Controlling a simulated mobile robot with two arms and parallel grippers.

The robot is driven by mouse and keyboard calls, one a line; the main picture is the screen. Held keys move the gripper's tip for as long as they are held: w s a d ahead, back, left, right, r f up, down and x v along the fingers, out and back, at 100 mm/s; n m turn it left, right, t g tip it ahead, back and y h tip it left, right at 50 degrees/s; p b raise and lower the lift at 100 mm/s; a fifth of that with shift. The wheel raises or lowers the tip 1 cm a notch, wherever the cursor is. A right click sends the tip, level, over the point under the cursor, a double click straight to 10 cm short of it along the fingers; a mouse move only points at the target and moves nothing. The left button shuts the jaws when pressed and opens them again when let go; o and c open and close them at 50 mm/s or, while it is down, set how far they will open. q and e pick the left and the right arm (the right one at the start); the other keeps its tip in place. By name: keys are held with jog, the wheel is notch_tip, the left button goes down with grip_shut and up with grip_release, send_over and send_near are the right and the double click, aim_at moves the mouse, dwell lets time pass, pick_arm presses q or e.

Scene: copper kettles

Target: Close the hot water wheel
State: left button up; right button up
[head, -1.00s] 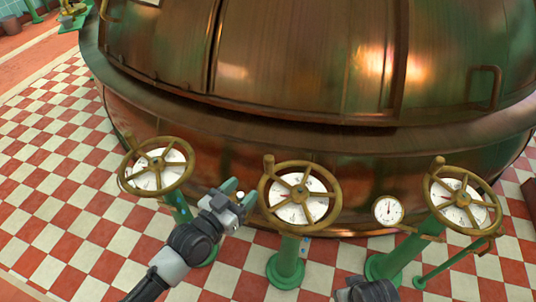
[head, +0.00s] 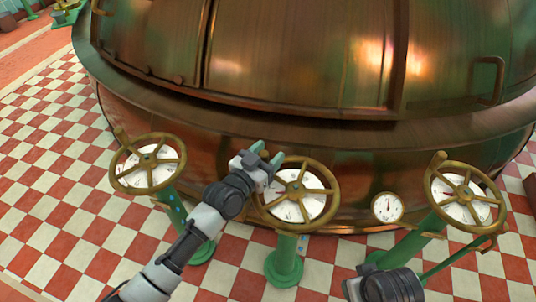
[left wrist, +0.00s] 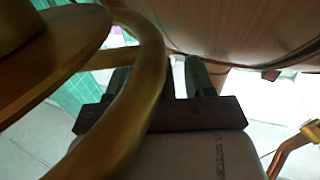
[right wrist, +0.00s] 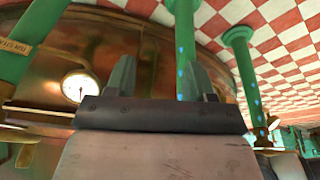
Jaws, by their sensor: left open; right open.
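Three brass handwheels over white dials stand in front of the copper kettle: a left wheel (head: 148,162), a middle wheel (head: 297,188) and a right wheel (head: 465,197). I cannot tell from a label which is the hot water wheel. My left gripper (head: 265,155) is open at the upper left rim of the middle wheel. In the left wrist view a brass rim (left wrist: 150,75) crosses close in front of the open fingers (left wrist: 160,80); whether it lies between them is unclear. My right gripper (right wrist: 160,80) is open and empty, low near green columns.
The copper kettle (head: 290,60) fills the back. A small round gauge (head: 387,207) sits between the middle and right wheels. Green columns (head: 284,262) carry the wheels. The checkered floor (head: 60,180) is clear at the left.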

pick_arm(q)
jog(key=shift+c, duration=0.2)
pick_arm(e)
jog(key=shift+r, duration=0.1)
